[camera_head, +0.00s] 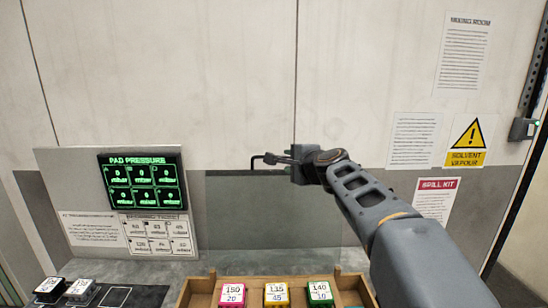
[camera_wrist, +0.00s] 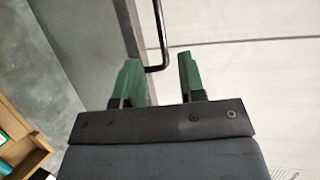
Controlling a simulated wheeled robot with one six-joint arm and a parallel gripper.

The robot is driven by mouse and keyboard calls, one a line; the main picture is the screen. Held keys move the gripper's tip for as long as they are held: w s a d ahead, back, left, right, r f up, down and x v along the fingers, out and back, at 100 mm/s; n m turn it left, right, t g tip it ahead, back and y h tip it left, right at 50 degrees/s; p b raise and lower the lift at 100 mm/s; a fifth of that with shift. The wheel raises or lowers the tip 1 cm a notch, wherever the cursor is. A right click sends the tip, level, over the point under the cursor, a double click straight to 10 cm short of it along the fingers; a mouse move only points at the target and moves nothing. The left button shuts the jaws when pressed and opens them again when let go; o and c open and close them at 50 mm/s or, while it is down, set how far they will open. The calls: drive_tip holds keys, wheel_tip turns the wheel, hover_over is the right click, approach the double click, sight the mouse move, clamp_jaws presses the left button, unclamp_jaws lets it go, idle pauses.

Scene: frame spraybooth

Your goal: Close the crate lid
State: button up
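The wooden crate (camera_head: 205,285) stands at the bottom of the head view, open at the top. Its lid, a see-through grey panel (camera_head: 270,215), stands raised behind it. A thin black bar handle (camera_head: 262,158) is at the lid's top edge. My gripper (camera_head: 282,159) is at the handle's right end, seen from the side. In the wrist view my gripper's green fingers (camera_wrist: 160,65) are apart, and the black handle (camera_wrist: 160,35) shows in the gap, nearer the left finger. Neither finger clearly touches it. The crate's corner (camera_wrist: 38,150) shows at lower left.
Pink (camera_head: 232,290), yellow (camera_head: 276,292) and green (camera_head: 320,290) boxes sit in the crate. A pad pressure display (camera_head: 143,180) stands to the left on a grey board. Small black and white blocks (camera_head: 65,287) lie on the counter. The wall is close behind the lid.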

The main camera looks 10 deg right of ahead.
drive_tip(key=p+x, duration=0.2)
drive_tip(key=x, duration=0.9)
drive_tip(key=shift+a, duration=0.1)
clamp_jaws()
drive_tip(key=shift+s, duration=0.1)
